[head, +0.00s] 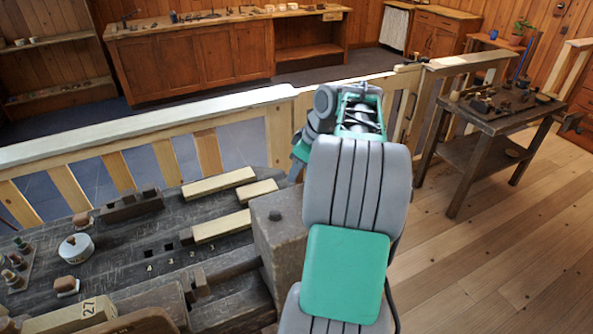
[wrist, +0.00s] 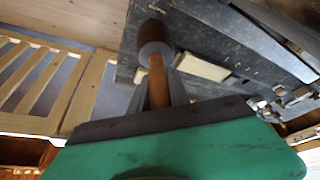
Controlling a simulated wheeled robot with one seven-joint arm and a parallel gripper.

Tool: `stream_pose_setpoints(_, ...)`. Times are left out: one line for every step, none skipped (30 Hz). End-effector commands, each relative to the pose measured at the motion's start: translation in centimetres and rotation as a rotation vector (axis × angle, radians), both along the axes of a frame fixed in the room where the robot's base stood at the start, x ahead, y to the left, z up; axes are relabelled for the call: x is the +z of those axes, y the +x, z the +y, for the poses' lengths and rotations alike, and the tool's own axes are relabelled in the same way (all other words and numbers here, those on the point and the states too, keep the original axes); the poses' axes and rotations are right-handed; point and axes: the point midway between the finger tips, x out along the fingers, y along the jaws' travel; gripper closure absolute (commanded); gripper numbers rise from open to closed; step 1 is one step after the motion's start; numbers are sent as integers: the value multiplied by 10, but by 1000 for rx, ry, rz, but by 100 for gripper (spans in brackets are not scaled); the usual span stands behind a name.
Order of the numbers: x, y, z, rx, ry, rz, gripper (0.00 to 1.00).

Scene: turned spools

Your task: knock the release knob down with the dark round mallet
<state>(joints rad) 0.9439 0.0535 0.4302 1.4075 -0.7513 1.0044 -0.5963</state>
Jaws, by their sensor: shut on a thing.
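My gripper (wrist: 159,92) is shut on the wooden handle of the dark round mallet (wrist: 155,36) in the wrist view. The mallet's brown handle runs up between the fingers to its dark, rounded head, which lies in front of the dark bench top. In the head view my arm hides the gripper and mallet.
The dark workbench (head: 115,265) carries pale wooden bars (head: 218,184), a white round piece (head: 76,248), small turned pieces and square holes with numbers. A pale wooden railing (head: 150,118) runs behind it. A side table (head: 497,112) with tools stands right. The floor at right is clear.

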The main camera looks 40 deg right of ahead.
Motion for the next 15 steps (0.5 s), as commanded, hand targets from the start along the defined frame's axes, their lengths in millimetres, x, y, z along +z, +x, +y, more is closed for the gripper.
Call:
stream_pose_setpoints(1, 0, 0, 1, -1, -1, 100)
stream_pose_setpoints(2, 0, 0, 0, -2, -2, 100)
stream_pose_setpoints(5, 0, 0, 0, -2, -2, 100)
stream_pose_setpoints(8, 0, 0, 0, -2, -2, 100)
stream_pose_setpoints(12, 0, 0, 0, -2, -2, 100)
stream_pose_setpoints(17, 0, 0, 0, -2, -2, 100)
stream_pose_setpoints(21, 0, 0, 0, -2, -2, 100)
stream_pose_setpoints(25, 0, 0, 0, -2, -2, 100)
stream_pose_setpoints(30, 0, 0, 0, -2, -2, 100)
stream_pose_setpoints(34, 0, 0, 0, -2, -2, 100)
stream_pose_setpoints(37, 0, 0, 0, -2, -2, 100)
stream_pose_setpoints(42, 0, 0, 0, -2, -1, 100)
stream_pose_setpoints(45, 0, 0, 0, -2, -1, 100)
stream_pose_setpoints(49, 0, 0, 0, -2, -1, 100)
stream_pose_setpoints(53, 0, 0, 0, -2, -1, 100)
